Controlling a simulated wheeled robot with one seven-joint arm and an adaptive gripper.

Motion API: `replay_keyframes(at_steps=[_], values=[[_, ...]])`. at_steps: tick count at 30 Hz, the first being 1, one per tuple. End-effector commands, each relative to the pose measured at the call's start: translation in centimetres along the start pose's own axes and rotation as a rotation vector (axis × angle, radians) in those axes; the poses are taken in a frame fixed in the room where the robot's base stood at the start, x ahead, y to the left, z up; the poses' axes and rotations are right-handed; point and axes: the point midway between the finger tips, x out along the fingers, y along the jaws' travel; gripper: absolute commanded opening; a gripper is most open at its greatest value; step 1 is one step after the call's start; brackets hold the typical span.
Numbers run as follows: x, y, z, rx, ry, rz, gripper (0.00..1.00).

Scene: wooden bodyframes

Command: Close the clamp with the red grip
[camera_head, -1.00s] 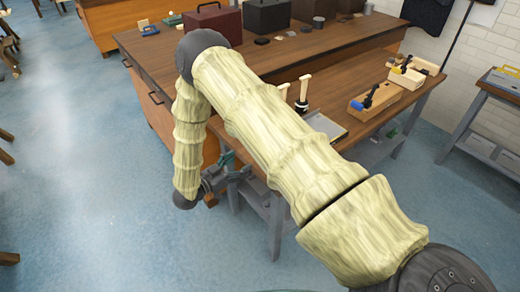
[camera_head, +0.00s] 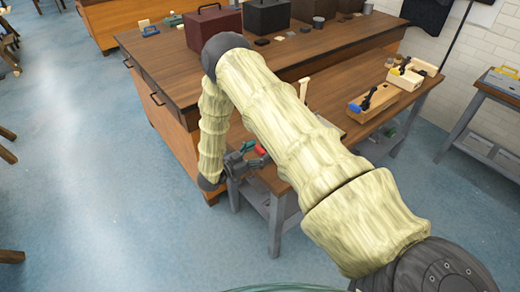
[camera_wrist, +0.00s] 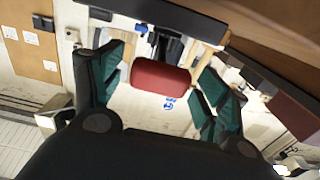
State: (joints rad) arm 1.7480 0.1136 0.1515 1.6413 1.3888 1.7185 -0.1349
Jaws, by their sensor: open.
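The clamp's red grip (camera_wrist: 160,77) shows in the wrist view between the two green-padded fingers of my gripper (camera_wrist: 163,86), with space on both sides. Dark clamp parts show behind it. In the head view a small bit of the red grip (camera_head: 260,149) shows by the front edge of the workbench (camera_head: 350,120), beside my gripper (camera_head: 248,157). My gripper is open and holds nothing. My arm hides most of this clamp in the head view, so I cannot tell its lever's angle.
A wooden block carries a clamp with a blue grip (camera_head: 355,107), with another wooden block (camera_head: 405,80) behind it. A dark red case (camera_head: 213,33) and a black box (camera_head: 267,15) stand on the higher bench. Blue floor is free at left.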

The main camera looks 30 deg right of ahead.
Motion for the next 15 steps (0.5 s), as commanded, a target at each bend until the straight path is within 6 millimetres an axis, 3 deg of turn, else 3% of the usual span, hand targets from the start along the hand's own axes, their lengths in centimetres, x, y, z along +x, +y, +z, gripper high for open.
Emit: replay_keyframes(at_steps=[12, 15], values=[[0.75, 0.0, 0.01, 0.0, 0.001, 0.0, 0.75], [0.72, 0.0, 0.0, 0.0, 0.001, 0.0, 0.59]])
